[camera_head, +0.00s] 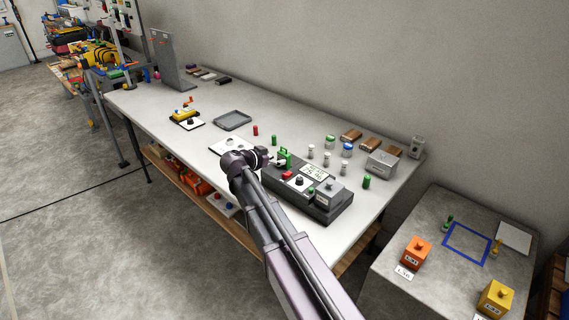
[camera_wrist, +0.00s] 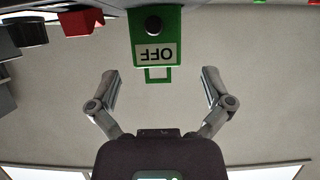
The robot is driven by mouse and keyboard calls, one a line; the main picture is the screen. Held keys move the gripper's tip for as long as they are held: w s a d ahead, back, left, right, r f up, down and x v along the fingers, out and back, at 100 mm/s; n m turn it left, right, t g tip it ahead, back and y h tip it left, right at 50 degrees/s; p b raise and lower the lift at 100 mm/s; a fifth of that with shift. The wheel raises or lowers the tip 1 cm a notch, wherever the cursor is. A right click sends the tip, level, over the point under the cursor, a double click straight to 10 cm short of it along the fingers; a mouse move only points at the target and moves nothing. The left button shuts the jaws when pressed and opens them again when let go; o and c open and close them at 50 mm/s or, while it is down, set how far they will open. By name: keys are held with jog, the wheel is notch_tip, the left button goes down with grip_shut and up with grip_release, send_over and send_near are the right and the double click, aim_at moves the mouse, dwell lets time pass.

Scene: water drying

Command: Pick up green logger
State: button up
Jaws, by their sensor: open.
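The green logger (camera_wrist: 143,25) is a green box with a black knob, an "OFF" label and a small loop handle. It appears upside down at the top of the wrist view. In the head view the green logger (camera_head: 286,154) stands by the dark grey device on the long table. My gripper (camera_wrist: 162,80) is open and empty, its two fingers apart on either side of the handle end, not touching the logger. In the head view my gripper (camera_head: 275,161) is beside the logger, partly hidden by my arm.
The dark grey device (camera_head: 323,208) with a display and a red part (camera_head: 288,174) is close to the logger. Small bottles (camera_head: 326,160) and a grey box (camera_head: 381,162) stand to the right.

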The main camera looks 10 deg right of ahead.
aim_at(281, 156)
jog(key=shift+b+x, duration=0.85)
jog(key=shift+x, duration=1.65)
jog(key=shift+s, duration=0.1)
jog(key=c, duration=1.2)
jog(key=shift+r, duration=0.2)
notch_tip(281, 156, up, 10)
jog(key=p, duration=1)
jog(key=shift+f, duration=0.15)
